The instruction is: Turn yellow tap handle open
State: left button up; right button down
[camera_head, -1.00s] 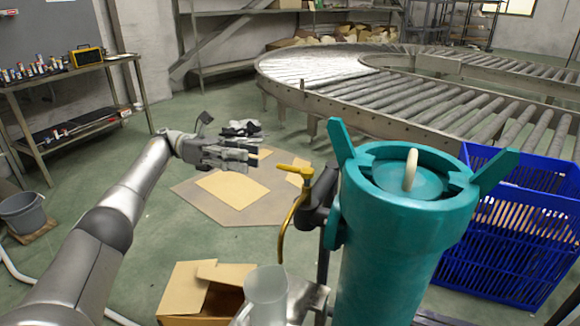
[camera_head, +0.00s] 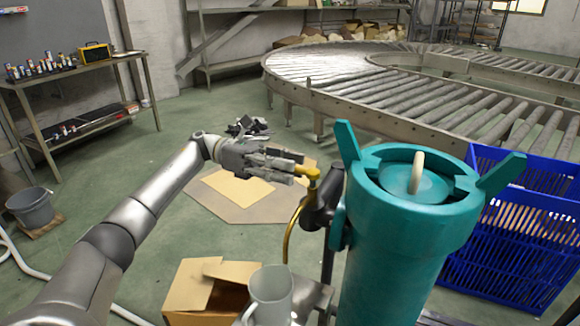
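The yellow tap handle (camera_head: 313,173) sits on top of the tap, left of the teal cylinder (camera_head: 405,245). A thin curved yellow spout (camera_head: 289,232) hangs below it. My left gripper (camera_head: 298,168) has its fingertips at the handle's left end, which they partly hide. I cannot tell whether the fingers touch the handle or are closed on it. A pale cup (camera_head: 271,292) stands below the spout on a grey support. My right gripper is not in view.
An open cardboard box (camera_head: 190,290) is on the floor at lower left of the cup. Flat cardboard (camera_head: 235,205) lies on the floor behind. Blue crates (camera_head: 510,245) stand to the right. A roller conveyor (camera_head: 430,95) curves behind.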

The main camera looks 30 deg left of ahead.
pick_arm(q)
jog(key=shift+d, duration=0.45)
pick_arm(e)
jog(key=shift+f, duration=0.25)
pick_arm(q)
grip_shut()
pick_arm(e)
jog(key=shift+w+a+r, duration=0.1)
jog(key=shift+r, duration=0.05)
